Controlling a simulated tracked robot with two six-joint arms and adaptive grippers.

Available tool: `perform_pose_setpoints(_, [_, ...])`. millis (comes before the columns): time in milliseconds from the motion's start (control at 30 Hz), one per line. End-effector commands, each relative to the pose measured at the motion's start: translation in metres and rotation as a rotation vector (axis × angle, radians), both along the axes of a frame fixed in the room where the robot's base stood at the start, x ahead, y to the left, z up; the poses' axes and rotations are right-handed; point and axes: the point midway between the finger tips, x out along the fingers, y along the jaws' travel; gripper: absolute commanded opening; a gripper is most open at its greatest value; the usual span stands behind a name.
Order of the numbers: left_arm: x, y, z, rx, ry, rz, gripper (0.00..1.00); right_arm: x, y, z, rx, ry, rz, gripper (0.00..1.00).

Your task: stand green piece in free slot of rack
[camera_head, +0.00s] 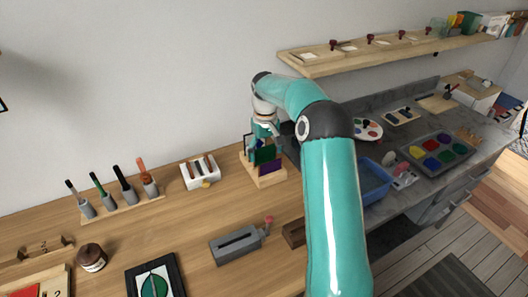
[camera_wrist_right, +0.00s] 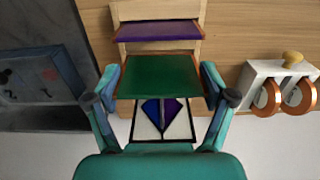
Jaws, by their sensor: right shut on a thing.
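The green piece (camera_wrist_right: 160,76) is a flat dark green pane with a copper-coloured edge, held between the two fingers of my right gripper (camera_wrist_right: 159,80). In the head view the green piece (camera_head: 266,154) is at the small wooden rack (camera_head: 266,181), with my right gripper (camera_head: 264,136) above it. Whether its lower edge is inside a slot cannot be told. A purple piece (camera_wrist_right: 158,31) stands in the rack on one side of it. A white pane with a blue and purple pattern (camera_wrist_right: 178,128) is on the other side, partly hidden by the gripper. My left gripper is out of view.
A white holder with copper rolls (camera_head: 201,172) stands left of the rack. A blue tray (camera_head: 374,184) is to the right, partly behind my arm. A grey tool (camera_head: 236,246) lies in front. A tool stand (camera_head: 122,208) is at the left. Bare table lies between.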

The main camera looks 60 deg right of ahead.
Motion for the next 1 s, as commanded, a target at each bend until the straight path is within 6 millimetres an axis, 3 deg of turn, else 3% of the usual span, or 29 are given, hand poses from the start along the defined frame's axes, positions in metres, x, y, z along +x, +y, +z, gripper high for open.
perform_pose_setpoints(1000, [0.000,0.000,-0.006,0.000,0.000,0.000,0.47,0.000,0.000,-0.012,0.000,0.000,0.000,0.47])
